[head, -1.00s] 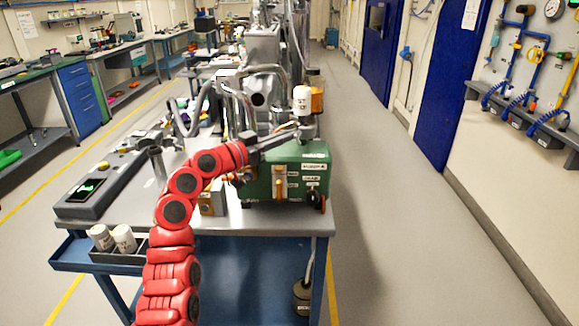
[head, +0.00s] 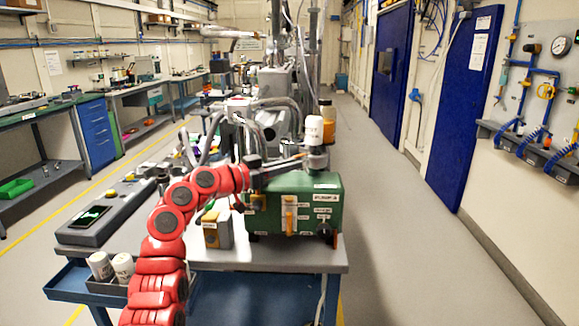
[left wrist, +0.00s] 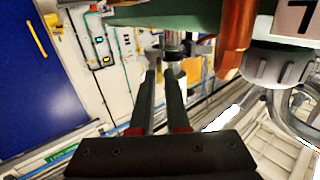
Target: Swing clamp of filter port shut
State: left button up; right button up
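The green pump box (head: 325,190) stands on the cart's top, with a white capped canister (head: 314,131) above its rear edge. My left gripper (head: 300,158) reaches in from the left, just above the box and beside the canister's base. In the left wrist view my two dark fingers (left wrist: 161,73) are a little apart, with a visible gap and nothing clearly between them. A silver fitting (left wrist: 172,42) shows just beyond the tips under the green body; contact cannot be told. I cannot make out the filter port's clamp or its position clearly. My right gripper is not in view.
An orange upright bar (left wrist: 238,35) and a ribbed grey collar (left wrist: 275,66) are close to the right of the fingers. An amber jar (head: 328,112) stands behind the canister. Grey hoses (head: 215,135) rise to the left. The floor right of the cart is clear.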

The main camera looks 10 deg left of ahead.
pick_arm(q)
jog(key=o, duration=0.3)
jog(key=v, duration=1.7)
jog(key=shift+s+a, duration=0.1)
jog(key=shift+s, duration=0.05)
